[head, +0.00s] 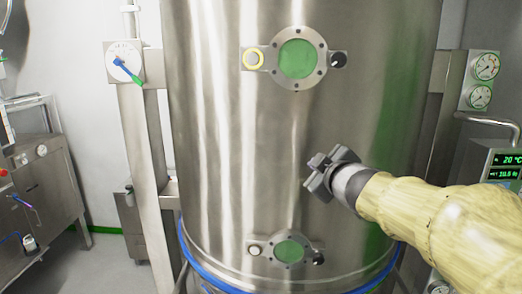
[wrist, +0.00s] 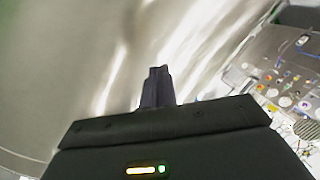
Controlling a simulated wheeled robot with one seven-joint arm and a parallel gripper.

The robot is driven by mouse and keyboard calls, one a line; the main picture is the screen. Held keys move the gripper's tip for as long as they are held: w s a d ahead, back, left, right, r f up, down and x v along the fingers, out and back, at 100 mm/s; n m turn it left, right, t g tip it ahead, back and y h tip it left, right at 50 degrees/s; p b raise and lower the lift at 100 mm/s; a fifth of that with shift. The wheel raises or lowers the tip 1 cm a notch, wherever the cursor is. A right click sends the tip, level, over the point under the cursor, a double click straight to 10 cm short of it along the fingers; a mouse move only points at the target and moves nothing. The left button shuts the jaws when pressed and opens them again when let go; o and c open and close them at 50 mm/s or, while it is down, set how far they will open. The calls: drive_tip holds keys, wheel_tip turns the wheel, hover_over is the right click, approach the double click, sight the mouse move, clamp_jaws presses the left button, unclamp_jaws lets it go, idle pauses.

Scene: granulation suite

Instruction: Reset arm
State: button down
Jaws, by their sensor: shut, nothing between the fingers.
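My gripper (head: 317,179) is shut and empty in front of the large steel vessel (head: 220,140) in the head view. My arm reaches in from the right in a pale cover. In the wrist view the closed fingers of my gripper (wrist: 157,86) point toward the vessel's shiny wall (wrist: 60,60). I cannot tell how wide the gap between fingertips and wall is.
The vessel has an upper round green window (head: 296,59) and a lower one (head: 289,250). A dial with a blue-green handle (head: 125,66) is at left, gauges (head: 485,67) and a display (head: 505,165) at right. A steel cabinet (head: 40,190) stands far left.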

drive_tip(key=s+d+f+m+g+h+b, duration=0.1)
drive_tip(key=s+f+m+g, duration=0.25)
drive_tip(key=f, duration=0.65)
drive_tip(key=s+d+f+m+g+h+b, duration=0.15)
drive_tip(key=s+f, duration=0.35)
drive_tip(key=f, duration=0.5)
drive_tip(key=s+d+f+m+g+h+b, duration=0.1)
drive_tip(key=s+f+m+g, duration=0.3)
drive_tip(key=f, duration=0.6)
drive_tip(key=s+a+f+m+g+b, duration=0.1)
drive_tip(key=s+f+g, duration=0.3)
drive_tip(key=s+f, duration=0.4)
drive_tip(key=shift+s+m, duration=0.7)
drive_tip(key=shift+s, duration=0.2)
drive_tip(key=shift+y, duration=0.25)
